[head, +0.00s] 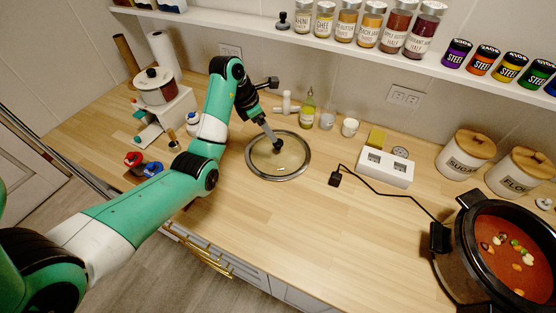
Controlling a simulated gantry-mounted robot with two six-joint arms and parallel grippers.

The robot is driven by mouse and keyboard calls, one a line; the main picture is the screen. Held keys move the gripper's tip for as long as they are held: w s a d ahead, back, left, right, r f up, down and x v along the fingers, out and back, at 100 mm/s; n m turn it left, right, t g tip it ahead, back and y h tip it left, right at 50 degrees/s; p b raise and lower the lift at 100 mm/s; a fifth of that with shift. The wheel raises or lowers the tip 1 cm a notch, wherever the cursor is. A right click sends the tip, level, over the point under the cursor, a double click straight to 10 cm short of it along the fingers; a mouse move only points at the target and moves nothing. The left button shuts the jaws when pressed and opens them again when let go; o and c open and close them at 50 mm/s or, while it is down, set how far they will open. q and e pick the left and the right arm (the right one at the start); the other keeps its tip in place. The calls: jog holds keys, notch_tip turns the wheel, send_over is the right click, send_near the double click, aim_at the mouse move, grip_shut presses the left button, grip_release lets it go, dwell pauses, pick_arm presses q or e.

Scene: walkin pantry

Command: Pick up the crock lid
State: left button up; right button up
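The crock lid (262,163) is round, with a see-through middle and a metal rim. It lies on the wooden counter near the middle of the head view. Its dark knob (279,146) is near the centre, partly covered by the gripper. My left gripper (274,139) comes down from above with its tip at the knob. The fingers are too small and dark to show whether they are apart or closed on it. The open crock (462,240) of red stew stands at the right. My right gripper is not in view.
Behind the lid are a small bottle (308,110) and white cups (349,127). A white block (385,168) and a black cable (380,192) lie to the right. Sugar (464,158) and flour canisters stand farther right. The counter in front of the lid is clear.

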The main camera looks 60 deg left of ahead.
aim_at(278, 142)
pick_arm(q)
jog(key=shift+w+f, duration=0.2)
jog(key=shift+f, duration=0.15)
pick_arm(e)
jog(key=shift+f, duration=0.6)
pick_arm(q)
jog(key=b+x, duration=0.2)
jog(key=shift+d+f+b, duration=0.15)
jog(key=shift+d+b, duration=0.05)
jog(key=shift+b, duration=0.15)
jog(key=shift+p+x, duration=0.55)
jog(key=shift+x, duration=0.5)
jog(key=shift+w+f, duration=0.25)
jog(key=shift+w, duration=0.1)
grip_shut()
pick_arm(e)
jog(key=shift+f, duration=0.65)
pick_arm(q)
jog(key=shift+r, duration=0.1)
